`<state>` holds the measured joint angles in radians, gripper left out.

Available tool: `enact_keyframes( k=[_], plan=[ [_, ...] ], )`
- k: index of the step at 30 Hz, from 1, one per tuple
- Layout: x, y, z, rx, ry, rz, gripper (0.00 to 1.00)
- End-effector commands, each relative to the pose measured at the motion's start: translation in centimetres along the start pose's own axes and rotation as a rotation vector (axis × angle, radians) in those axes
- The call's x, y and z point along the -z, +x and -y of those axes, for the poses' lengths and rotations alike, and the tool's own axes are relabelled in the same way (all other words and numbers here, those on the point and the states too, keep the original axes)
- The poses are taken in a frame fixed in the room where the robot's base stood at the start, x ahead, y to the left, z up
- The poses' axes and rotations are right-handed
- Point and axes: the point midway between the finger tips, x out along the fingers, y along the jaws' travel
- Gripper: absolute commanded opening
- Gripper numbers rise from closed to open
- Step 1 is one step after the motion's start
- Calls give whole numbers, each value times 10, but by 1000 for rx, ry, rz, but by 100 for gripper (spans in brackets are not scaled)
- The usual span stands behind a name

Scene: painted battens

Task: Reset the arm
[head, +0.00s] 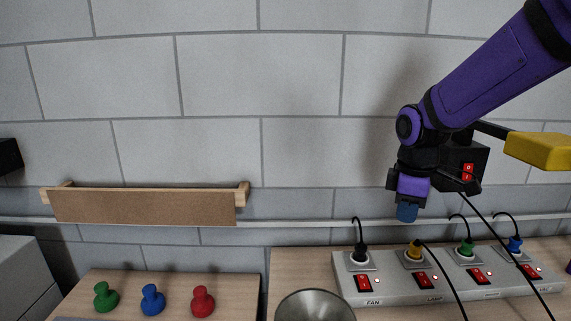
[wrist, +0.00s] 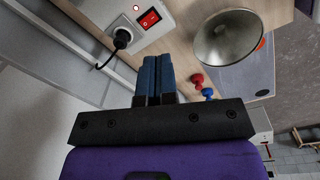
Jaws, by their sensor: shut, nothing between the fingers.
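My gripper (head: 407,212) is on the right in the head view, at the end of my purple arm. It points down above the grey power strip (head: 390,290) and is apart from it. Its blue fingers are shut together with nothing between them; they also show in the wrist view (wrist: 155,75). The black plug also shows in the wrist view (wrist: 122,38).
Green (head: 106,297), blue (head: 152,299) and red (head: 203,301) pegs stand on the wooden surface at left. A metal bowl-like shade (head: 314,307) is at the front centre. A wooden batten shelf (head: 145,207) is on the block wall. Black cables hang at right. Air left of my gripper is free.

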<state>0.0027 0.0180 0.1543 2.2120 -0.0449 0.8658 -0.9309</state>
Motion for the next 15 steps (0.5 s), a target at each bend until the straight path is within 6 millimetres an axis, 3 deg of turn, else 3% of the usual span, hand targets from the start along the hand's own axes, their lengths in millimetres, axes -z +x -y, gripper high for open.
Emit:
enact_keyframes(
  k=[6,15],
  plan=[
    [-37,-47,33,-91,269,-55,0],
    [-86,-88,86,-174,638,-172,0]
  ],
)
